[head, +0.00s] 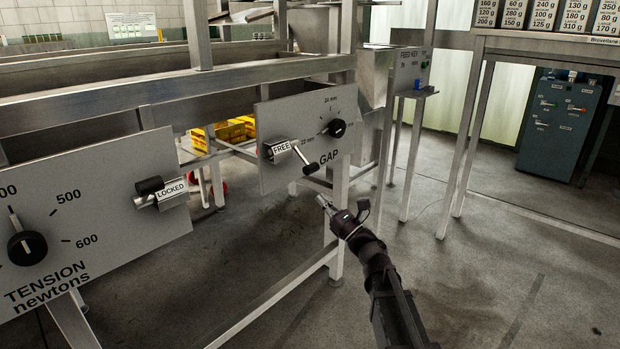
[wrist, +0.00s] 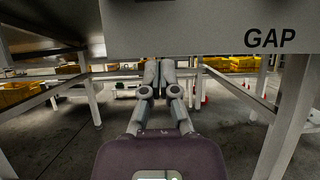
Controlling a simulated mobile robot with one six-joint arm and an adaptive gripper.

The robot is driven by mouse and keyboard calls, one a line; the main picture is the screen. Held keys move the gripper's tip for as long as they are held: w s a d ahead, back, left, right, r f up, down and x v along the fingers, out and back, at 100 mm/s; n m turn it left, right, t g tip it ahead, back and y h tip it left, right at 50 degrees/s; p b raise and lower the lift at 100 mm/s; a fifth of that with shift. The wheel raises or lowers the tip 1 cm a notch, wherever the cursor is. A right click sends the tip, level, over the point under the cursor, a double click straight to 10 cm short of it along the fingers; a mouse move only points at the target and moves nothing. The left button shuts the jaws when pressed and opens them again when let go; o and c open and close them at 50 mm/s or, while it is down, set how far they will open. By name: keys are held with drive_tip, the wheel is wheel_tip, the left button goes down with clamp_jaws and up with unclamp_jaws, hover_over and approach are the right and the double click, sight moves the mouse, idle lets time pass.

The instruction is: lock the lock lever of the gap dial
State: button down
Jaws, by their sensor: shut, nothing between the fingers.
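The gap panel (head: 270,170) is a grey plate with a black gap dial (head: 337,128) at its upper right. Its lock lever (head: 300,160) is a metal rod with a black knob, slanting down to the right from a block labelled FREE (head: 279,149). The knob hangs near the panel's lower edge. My gripper (head: 323,202) is shut and empty, below and slightly right of the knob, apart from it. In the wrist view my gripper (wrist: 158,68) points under the panel's lower edge (wrist: 190,50); the lever is not visible there.
The tension panel (head: 90,225) stands at left with its lever marked LOCKED (head: 160,192). A frame leg (head: 338,215) stands behind my gripper. A feed key box (head: 411,68) is at the back right. The floor (head: 500,270) at right is clear.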

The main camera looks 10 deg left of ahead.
sight(309, 174)
drive_tip(key=p+x, duration=0.5)
drive_tip(key=x, duration=0.5)
drive_tip(key=shift+r, duration=0.15)
drive_tip(key=shift+s+d+r+p, duration=0.2)
drive_tip(key=shift+s+d, duration=0.1)
drive_tip(key=shift+d, duration=0.15)
drive_tip(key=shift+s+d+r+p, duration=0.2)
drive_tip(key=shift+s+d, duration=0.15)
drive_tip(key=shift+d, duration=0.15)
drive_tip(key=shift+s+d+r, duration=0.2)
drive_tip(key=shift+s+d, duration=0.15)
drive_tip(key=shift+d, duration=0.3)
drive_tip(key=shift+d+p, duration=0.15)
drive_tip(key=shift+p, duration=0.2)
